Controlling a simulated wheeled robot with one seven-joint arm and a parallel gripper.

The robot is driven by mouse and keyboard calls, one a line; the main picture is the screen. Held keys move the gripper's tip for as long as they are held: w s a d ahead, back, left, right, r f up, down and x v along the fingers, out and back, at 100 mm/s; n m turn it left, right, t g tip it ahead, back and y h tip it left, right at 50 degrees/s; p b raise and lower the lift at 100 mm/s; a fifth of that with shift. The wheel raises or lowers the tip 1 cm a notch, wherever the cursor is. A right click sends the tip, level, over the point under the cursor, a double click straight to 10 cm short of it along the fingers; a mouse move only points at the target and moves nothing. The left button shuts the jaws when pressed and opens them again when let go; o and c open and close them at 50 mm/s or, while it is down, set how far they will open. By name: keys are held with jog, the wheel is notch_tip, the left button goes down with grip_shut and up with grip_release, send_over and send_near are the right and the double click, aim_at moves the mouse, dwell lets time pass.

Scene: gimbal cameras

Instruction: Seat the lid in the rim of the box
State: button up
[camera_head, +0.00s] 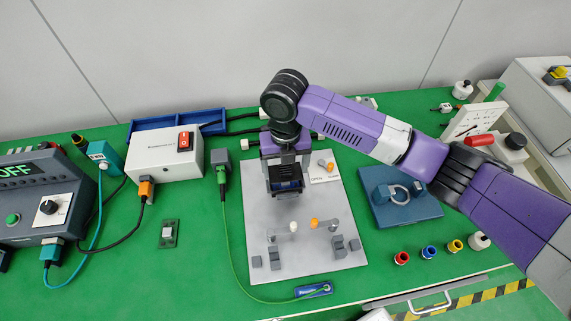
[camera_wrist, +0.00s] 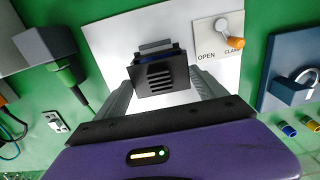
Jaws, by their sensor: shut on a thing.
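My gripper (camera_head: 286,170) points down over the upper part of a pale grey plate (camera_head: 300,255). It is shut on a dark slotted lid (camera_wrist: 160,77), with one finger at each side of the lid in the wrist view. A dark body with a blue edge (camera_head: 287,186) shows just below the gripper, probably the box. In the wrist view, a grey block with a blue edge (camera_wrist: 157,49) shows beyond the lid. The lid and fingers hide most of what lies beneath. I cannot tell whether the lid touches the rim.
An orange-tipped lever (camera_wrist: 235,42) stands beside the OPEN/CLAMP label, right of my gripper. Two more levers, with white (camera_head: 293,226) and orange (camera_head: 315,222) knobs, stand nearer on the plate. A green cable (camera_head: 228,235) runs along its left. A blue fixture (camera_head: 405,208) lies right.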

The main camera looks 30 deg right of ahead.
aim_at(285, 169)
jog(key=shift+f+b, duration=0.5)
jog(key=shift+f, duration=0.55)
jog(key=shift+f+b, duration=0.35)
jog(key=shift+f, duration=0.5)
dwell(1.2)
jog(key=o, duration=1.3)
jog(key=shift+r+b, duration=0.35)
jog(key=shift+r, duration=3.55)
